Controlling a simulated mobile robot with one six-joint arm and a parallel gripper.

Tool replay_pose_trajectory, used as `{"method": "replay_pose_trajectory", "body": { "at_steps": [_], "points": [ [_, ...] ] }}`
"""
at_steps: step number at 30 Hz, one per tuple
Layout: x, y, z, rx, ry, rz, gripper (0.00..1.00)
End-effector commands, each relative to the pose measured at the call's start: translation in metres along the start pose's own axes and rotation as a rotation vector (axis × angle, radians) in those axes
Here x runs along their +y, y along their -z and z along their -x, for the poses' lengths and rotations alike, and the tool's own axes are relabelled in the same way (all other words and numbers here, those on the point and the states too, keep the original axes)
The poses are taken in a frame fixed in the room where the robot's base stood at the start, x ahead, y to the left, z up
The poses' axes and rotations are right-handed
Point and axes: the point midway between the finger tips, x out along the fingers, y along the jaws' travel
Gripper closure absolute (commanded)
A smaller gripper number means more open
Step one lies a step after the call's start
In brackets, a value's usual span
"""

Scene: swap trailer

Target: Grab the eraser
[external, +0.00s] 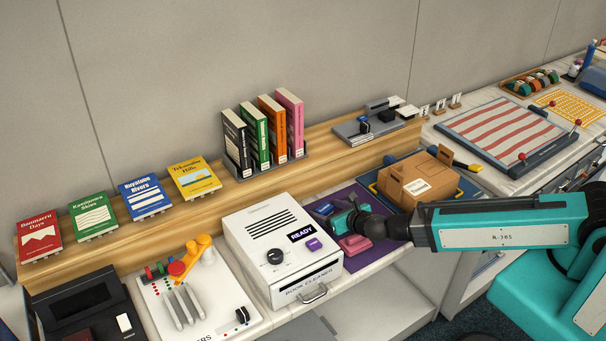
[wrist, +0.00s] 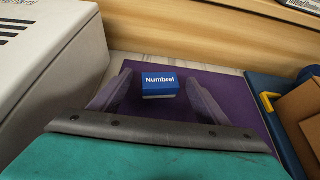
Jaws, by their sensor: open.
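The eraser, a small blue block lettered "Numbrel" with a white lower part (wrist: 160,85), lies on the purple mat (wrist: 232,93). In the external view a small blue block (external: 325,208) on the mat appears to be the same eraser. My gripper (wrist: 159,76) is open, with one finger to each side of the eraser in the wrist view. Contact cannot be told. In the external view my gripper (external: 346,222) is low over the mat, near the eraser. A pinkish shape (external: 355,244) shows beside it; I cannot tell what it is.
The white book cleaner (external: 283,250) stands left of the mat. A cardboard box (external: 418,178) on a blue tray (external: 462,187) is to the right. A wooden ledge (external: 225,190) with several books runs behind.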

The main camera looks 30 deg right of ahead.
Motion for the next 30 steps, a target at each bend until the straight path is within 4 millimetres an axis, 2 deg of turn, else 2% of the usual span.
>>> {"method": "replay_pose_trajectory", "body": {
  "at_steps": [4,5,12,23,30],
  "points": [
    [0.0,0.0,0.0,0.0,0.0,0.0,0.31],
    [0.0,0.0,0.0001,0.0,0.0,0.0,0.34],
    [0.0001,0.0,0.0001,0.0,0.0,0.0,0.74],
    [0.0001,-0.0004,0.0003,0.0,0.0,0.0,0.74],
    [0.0,-0.0078,0.0038,-0.002,0.0,-0.002,0.74]
  ]
}}
